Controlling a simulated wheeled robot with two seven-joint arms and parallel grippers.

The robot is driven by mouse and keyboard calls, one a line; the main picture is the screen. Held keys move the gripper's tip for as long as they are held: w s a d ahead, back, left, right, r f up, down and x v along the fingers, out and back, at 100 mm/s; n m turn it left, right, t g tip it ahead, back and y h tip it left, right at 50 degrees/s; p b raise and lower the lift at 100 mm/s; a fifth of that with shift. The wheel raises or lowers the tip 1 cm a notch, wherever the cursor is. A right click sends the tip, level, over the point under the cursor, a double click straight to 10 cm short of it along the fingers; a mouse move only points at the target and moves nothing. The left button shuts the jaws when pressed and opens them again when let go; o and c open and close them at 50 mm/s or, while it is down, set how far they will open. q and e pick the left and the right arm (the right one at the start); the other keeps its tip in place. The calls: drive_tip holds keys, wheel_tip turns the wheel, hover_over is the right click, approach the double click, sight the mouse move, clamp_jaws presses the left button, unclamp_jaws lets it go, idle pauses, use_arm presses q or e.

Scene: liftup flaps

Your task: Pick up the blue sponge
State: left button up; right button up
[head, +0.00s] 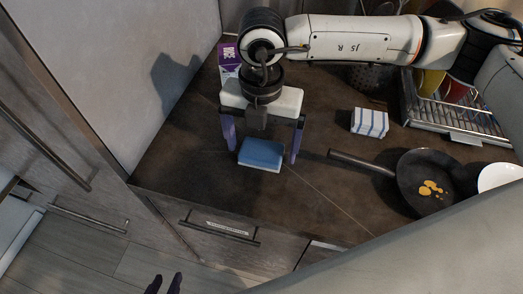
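The blue sponge (261,153), with a pale underside, lies flat on the dark countertop. My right gripper (262,147) reaches down over it from behind, fingers wide open, one to the left and one to the right of the sponge. A gap shows on both sides, so it is not gripped. How high the fingertips are above the counter is hard to tell. Only the dark fingertips of my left gripper (165,281) show at the bottom edge, below the counter front, with a small gap between them and nothing held.
A blue-and-white striped item (369,122) stands right of the sponge. A frying pan (428,184) with yellowish bits points its handle toward the sponge. A white plate (499,177), a dish rack (455,112) and a purple box (229,58) are around. The wall is left.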

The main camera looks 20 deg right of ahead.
sight(262, 149)
drive_tip(key=c, duration=1.1)
drive_tip(key=shift+o, duration=0.2)
drive_tip(key=shift+r, duration=0.1)
wheel_tip(262, 149, up, 10)
drive_tip(key=b, duration=0.1)
drive_tip(key=shift+o, duration=1.4)
drive_tip(key=shift+c, duration=0.7)
